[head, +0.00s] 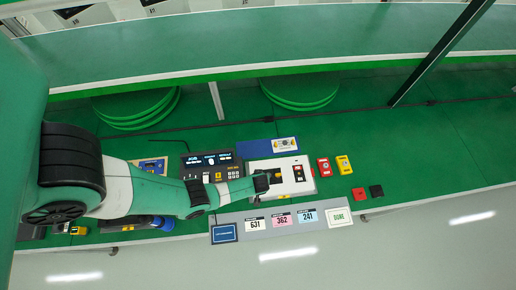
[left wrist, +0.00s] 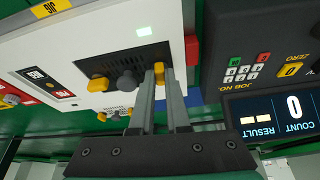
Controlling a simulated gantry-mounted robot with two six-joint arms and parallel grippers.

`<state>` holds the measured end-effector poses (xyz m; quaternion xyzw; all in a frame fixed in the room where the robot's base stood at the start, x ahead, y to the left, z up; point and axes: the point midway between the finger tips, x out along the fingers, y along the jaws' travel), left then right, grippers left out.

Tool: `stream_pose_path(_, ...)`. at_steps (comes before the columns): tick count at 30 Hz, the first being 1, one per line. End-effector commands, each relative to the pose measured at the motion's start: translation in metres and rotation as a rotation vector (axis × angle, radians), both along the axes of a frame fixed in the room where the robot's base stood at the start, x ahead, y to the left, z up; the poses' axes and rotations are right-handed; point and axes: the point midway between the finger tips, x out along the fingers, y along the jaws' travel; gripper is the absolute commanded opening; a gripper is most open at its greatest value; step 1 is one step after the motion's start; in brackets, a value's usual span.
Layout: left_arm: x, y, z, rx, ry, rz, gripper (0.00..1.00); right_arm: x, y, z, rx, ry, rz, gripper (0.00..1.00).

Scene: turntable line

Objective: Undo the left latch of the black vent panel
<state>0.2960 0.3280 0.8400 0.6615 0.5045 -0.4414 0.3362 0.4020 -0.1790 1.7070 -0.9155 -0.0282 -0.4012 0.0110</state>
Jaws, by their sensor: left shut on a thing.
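The white box (head: 283,167) stands on the green bench in the head view. In the left wrist view its white side (left wrist: 70,45) carries a black vent panel (left wrist: 115,65), with a dark round knob (left wrist: 127,81) in the middle. One yellow latch (left wrist: 98,83) is at the panel's left end in that view, clear of my fingers. My left gripper (left wrist: 163,78) is shut on the other yellow latch (left wrist: 171,76), at the right end in that view. The fingers hide part of this latch, so its exact turn is unclear. In the head view my left gripper (head: 266,182) is at the box's left side. My right gripper is not in view.
A dark control console (head: 212,163) stands left of the box, close to my left arm. A grey strip with cards (head: 281,220) runs along the front edge. Green bench is free at the far right.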

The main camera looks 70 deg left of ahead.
Motion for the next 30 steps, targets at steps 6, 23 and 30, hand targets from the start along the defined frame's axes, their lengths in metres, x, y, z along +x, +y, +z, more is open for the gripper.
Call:
stream_pose_path(6, 0.0006, -0.0008, -0.0003, -0.002, 0.001, 0.075, 0.0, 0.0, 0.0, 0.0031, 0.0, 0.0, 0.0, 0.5)
stream_pose_path(23, 0.0006, -0.0008, -0.0009, -0.003, 0.0, 0.101, 0.17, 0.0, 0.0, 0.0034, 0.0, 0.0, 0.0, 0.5)
stream_pose_path(30, 0.0008, -0.0006, -0.0006, -0.002, 0.0, 0.101, 0.45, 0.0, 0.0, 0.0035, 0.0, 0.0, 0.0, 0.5)
